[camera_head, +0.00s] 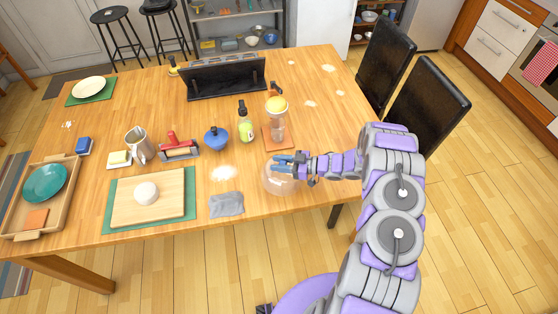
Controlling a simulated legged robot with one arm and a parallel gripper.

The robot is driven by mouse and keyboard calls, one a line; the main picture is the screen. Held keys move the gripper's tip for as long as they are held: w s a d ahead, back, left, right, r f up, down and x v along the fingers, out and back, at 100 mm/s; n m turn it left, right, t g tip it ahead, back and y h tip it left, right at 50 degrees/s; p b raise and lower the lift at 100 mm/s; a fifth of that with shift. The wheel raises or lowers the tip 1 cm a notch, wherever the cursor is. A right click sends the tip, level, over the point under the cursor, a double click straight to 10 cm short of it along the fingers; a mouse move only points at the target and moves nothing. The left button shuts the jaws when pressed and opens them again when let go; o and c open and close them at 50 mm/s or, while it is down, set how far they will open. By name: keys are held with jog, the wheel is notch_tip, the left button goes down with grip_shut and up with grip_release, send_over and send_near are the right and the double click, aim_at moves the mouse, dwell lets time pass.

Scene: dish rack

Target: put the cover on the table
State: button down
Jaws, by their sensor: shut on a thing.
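The cover (280,182) looks like a clear, see-through dome and is near the table's front edge, right of the grey cloth. My gripper (283,163) comes in from the right and is shut on the cover, at its top. The fingers partly hide the spot where they hold it. I cannot tell whether the cover's rim touches the wood or hangs slightly above it. The wooden table (330,110) fills the middle of the view.
A glass with a yellow top (277,108) stands on a brown board just behind my gripper. A green bottle (246,125), a blue pot (216,138) and a grey cloth (226,204) are to the left. The table's right part is mostly clear. Black chairs (428,105) stand at right.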

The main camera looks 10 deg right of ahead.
jog(key=shift+a, duration=1.2)
jog(key=shift+d+f, duration=0.7)
jog(key=shift+d, duration=0.25)
jog(key=shift+a, duration=0.75)
jog(key=shift+d+f+b, duration=0.2)
jog(key=shift+d+b, duration=0.1)
jog(key=shift+d, duration=0.15)
jog(key=c, duration=1.1)
grip_release()
jog(key=shift+d, duration=0.15)
jog(key=shift+a, duration=0.45)
jog(key=shift+d+r, duration=0.1)
jog(key=shift+d, duration=0.2)
jog(key=shift+a, duration=0.1)
